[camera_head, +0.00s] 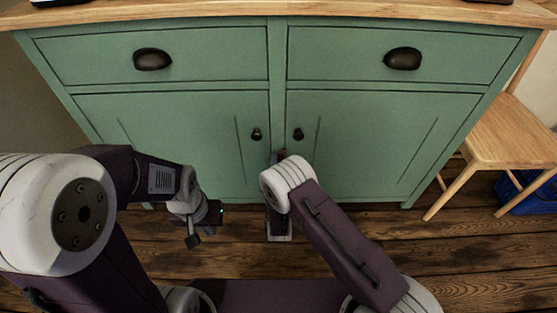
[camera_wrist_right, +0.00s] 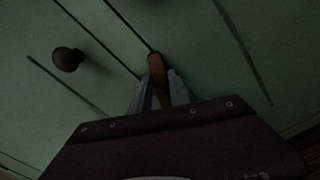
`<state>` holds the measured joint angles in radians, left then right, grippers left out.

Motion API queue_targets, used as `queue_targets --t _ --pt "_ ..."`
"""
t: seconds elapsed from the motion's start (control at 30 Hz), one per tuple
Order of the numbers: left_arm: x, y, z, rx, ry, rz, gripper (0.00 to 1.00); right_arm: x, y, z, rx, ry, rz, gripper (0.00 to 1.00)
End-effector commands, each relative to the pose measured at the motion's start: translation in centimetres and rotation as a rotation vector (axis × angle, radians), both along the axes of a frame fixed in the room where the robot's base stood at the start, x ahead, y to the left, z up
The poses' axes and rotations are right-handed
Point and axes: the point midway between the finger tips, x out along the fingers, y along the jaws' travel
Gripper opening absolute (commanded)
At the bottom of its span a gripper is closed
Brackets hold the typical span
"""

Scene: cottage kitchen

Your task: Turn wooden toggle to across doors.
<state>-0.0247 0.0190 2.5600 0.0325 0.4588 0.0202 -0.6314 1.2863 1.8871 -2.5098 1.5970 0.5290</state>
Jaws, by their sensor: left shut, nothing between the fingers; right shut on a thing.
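The wooden toggle (camera_wrist_right: 155,63) is a small reddish-brown bar at the front of the green cabinet, by the meeting edges of its two doors. My right gripper (camera_wrist_right: 158,90) is shut on it, one grey finger on each side. In the head view only a bit of the toggle (camera_head: 282,154) shows beside my right wrist; the rest is hidden. The left door (camera_head: 180,140) and right door (camera_head: 365,140) look closed. I cannot tell the toggle's exact angle. My left gripper (camera_head: 203,232) is shut and empty, in front of the left door's lower part, apart from it.
Dark round knobs sit on the left door (camera_head: 256,134) and right door (camera_head: 298,134). Two drawers with dark cup pulls (camera_head: 152,59) are above. A wooden chair (camera_head: 505,135) and blue crate (camera_head: 530,192) stand at right. The plank floor (camera_head: 470,260) is clear at lower right.

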Motion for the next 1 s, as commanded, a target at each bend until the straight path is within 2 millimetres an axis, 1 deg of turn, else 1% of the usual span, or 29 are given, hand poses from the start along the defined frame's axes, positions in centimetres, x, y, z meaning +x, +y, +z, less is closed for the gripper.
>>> queue_targets --t 0.03,0.7,1.0 --pt "0.0 0.0 0.3 0.000 0.000 0.000 0.00 -0.1 0.0 0.0 0.038 0.004 0.001 0.00" --pt "0.0 0.0 2.4 0.000 0.000 0.000 0.00 -0.1 -0.5 -0.6 0.670 0.005 0.000 0.00" --pt "0.0 0.0 3.2 0.000 0.000 0.000 0.00 -0.1 -0.5 -0.8 0.898 0.006 0.000 0.00"
